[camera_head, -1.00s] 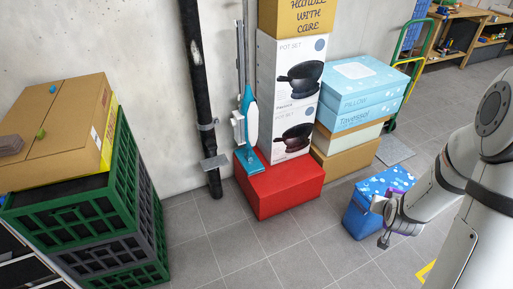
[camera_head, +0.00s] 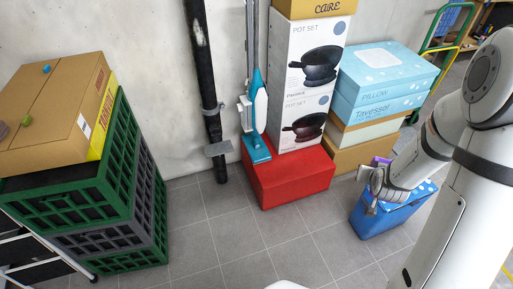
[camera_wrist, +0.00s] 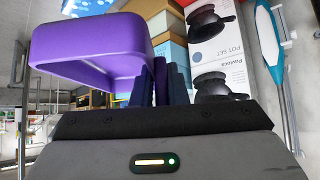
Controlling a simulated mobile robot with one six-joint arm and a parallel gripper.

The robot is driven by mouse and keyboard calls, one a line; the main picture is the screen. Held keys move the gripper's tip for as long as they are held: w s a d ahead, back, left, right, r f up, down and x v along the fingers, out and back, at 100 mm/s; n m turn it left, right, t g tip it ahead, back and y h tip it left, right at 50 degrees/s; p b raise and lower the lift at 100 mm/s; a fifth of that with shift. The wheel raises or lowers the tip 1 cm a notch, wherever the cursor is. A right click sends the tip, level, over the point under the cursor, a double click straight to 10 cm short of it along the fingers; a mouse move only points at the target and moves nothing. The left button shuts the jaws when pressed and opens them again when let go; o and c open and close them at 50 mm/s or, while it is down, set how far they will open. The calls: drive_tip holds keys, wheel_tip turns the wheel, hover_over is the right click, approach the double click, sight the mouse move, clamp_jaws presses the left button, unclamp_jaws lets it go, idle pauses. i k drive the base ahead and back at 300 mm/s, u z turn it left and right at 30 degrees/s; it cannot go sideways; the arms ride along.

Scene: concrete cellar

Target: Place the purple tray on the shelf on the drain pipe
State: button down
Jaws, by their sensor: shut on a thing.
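In the head view my gripper (camera_head: 373,186) is at the right, above a blue bin, and only a small purple bit of the tray (camera_head: 380,161) shows; the arm hides the rest. The drain pipe (camera_head: 205,75) is black and runs down the wall left of centre.
A red box (camera_head: 290,178) with pot-set boxes (camera_head: 305,80) and a blue-white mop (camera_head: 257,110) stands right of the pipe. Green crates (camera_head: 95,205) with a cardboard box (camera_head: 55,110) stand left. The blue bin (camera_head: 385,218) is below my gripper. Tiled floor before the pipe is clear.

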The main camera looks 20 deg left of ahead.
sight(219, 149)
drive_tip(key=u, duration=0.75)
drive_tip(key=i, duration=0.15)
drive_tip(key=u, duration=0.7)
